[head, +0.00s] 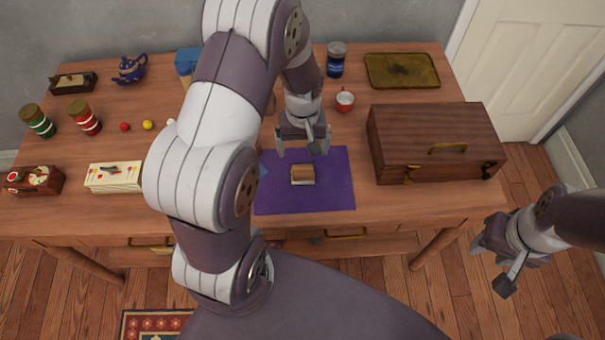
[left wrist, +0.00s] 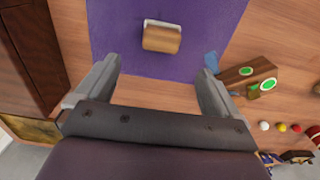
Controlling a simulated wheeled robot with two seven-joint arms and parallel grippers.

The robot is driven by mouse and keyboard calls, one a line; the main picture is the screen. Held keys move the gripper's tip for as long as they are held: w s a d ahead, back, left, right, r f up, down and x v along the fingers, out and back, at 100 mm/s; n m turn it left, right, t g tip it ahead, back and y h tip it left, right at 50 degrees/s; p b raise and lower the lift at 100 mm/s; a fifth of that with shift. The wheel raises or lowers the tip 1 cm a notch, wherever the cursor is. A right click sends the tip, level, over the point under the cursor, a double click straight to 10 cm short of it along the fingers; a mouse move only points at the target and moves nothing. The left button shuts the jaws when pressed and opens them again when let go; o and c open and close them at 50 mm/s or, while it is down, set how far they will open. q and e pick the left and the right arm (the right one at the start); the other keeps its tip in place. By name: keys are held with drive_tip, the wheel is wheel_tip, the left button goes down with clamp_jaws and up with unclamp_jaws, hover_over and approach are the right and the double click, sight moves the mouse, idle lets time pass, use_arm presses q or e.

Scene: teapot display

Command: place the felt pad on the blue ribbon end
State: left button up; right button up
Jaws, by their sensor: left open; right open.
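A small tan-brown block with a pale strip along one edge (head: 303,173) lies on the purple mat (head: 335,195); it may be the felt pad, but I cannot tell for sure. It also shows in the left wrist view (left wrist: 161,39), ahead of and between my fingers. A small blue piece, likely the blue ribbon end (left wrist: 211,62), shows at the mat's edge near one fingertip. My left gripper (head: 303,150) is open and empty above the mat, just behind the block in the head view. My right gripper (head: 490,268) is open and empty, off the table's front right.
A large wooden chest (head: 430,135) stands right of the mat. A red cup (head: 345,98), a dark blue jar (head: 336,62) and a brass tray (head: 402,70) are behind. My left arm hides part of the table. A white box (head: 113,176) stands at the left.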

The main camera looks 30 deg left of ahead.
sight(303, 168)
use_arm(q)
drive_tip(key=f, duration=0.9)
drive_tip(key=shift+s+d, duration=0.1)
drive_tip(key=shift+s, duration=0.2)
drive_tip(key=shift+w+f, duration=0.15)
drive_tip(key=shift+f, duration=0.25)
drive_tip(key=shift+r, duration=0.1)
drive_tip(key=c, duration=1.2)
